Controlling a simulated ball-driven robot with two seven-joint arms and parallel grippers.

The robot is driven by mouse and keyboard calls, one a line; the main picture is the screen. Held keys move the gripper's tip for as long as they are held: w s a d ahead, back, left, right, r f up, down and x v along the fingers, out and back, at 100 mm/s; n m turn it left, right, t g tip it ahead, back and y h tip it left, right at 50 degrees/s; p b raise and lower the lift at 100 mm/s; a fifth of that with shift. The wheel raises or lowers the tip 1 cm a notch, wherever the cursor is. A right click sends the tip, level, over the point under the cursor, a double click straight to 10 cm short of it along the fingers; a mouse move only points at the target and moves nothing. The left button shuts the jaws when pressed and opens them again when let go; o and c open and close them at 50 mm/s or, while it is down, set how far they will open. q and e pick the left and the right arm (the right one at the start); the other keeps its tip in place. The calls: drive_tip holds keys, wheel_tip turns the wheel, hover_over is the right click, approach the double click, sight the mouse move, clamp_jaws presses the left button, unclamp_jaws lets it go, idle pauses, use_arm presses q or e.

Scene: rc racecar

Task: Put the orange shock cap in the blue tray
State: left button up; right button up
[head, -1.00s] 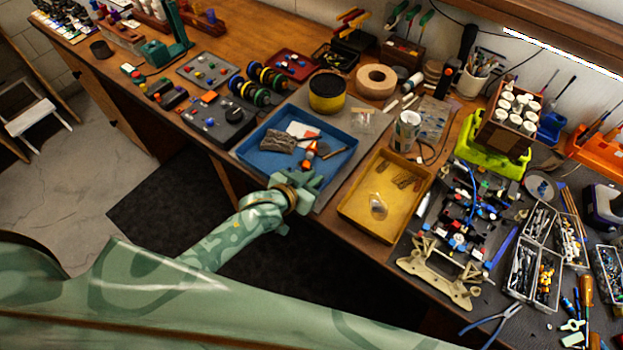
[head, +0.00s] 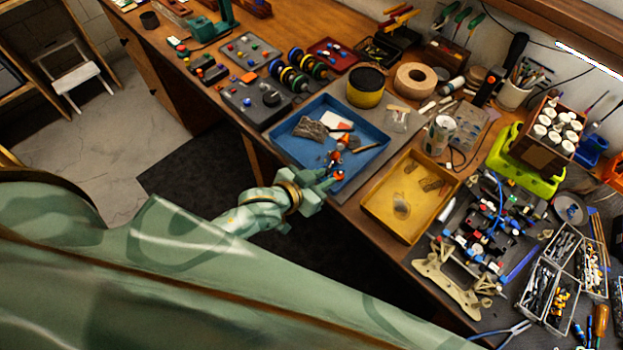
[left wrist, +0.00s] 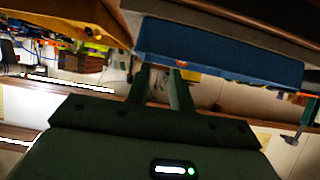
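The blue tray (head: 285,150) stands on a grey mat near the bench's front edge. Small orange pieces (head: 343,142) show inside it in the head view; which one is the shock cap I cannot tell. My left gripper (head: 330,179) is at the tray's near right edge. The left wrist view shows its two fingers apart with a gap between them (left wrist: 159,72). The outside of the blue tray (left wrist: 220,55) shows beyond the fingertips. A small orange-red spot (left wrist: 180,63) shows by one fingertip; I see nothing clearly clamped. My right gripper is not in view.
A yellow tray (head: 375,205) stands right of the blue tray. A yellow-and-black tin (head: 366,88) and a tape roll (head: 415,78) stand behind. A grey cloth-like piece (head: 310,128) lies in the blue tray. The right side of the bench is crowded with parts and tools.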

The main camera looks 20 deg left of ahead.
use_arm(q)
drive_tip(key=v, duration=0.5)
drive_tip(key=s+a+f+g+y, duration=0.15)
drive_tip(key=s+f, duration=0.25)
drive_tip(key=f, duration=0.4)
drive_tip(key=s+a+f+g+y, duration=0.1)
drive_tip(key=s+a+f+g, duration=0.15)
drive_tip(key=f, duration=0.45)
drive_tip(key=s+a+f+g+y, duration=0.1)
drive_tip(key=s+a+f, duration=0.25)
drive_tip(key=f, duration=0.45)
drive_tip(key=s+f+g, duration=0.2)
drive_tip(key=s+f, duration=0.3)
drive_tip(key=s, duration=0.6)
drive_tip(key=s+f+g, duration=0.3)
drive_tip(key=s+f, duration=0.2)
drive_tip(key=s, duration=0.6)
drive_tip(key=shift+a+f+y, duration=0.25)
drive_tip(key=shift+a+y, duration=0.15)
drive_tip(key=shift+y, duration=0.05)
wheel_tip(320, 180, down, 11)
drive_tip(key=s+b, duration=0.1)
drive_tip(key=b, duration=0.9)
drive_tip(key=shift+g, duration=0.3)
drive_tip(key=shift+s+r, duration=0.1)
drive_tip(key=shift+r, duration=0.05)
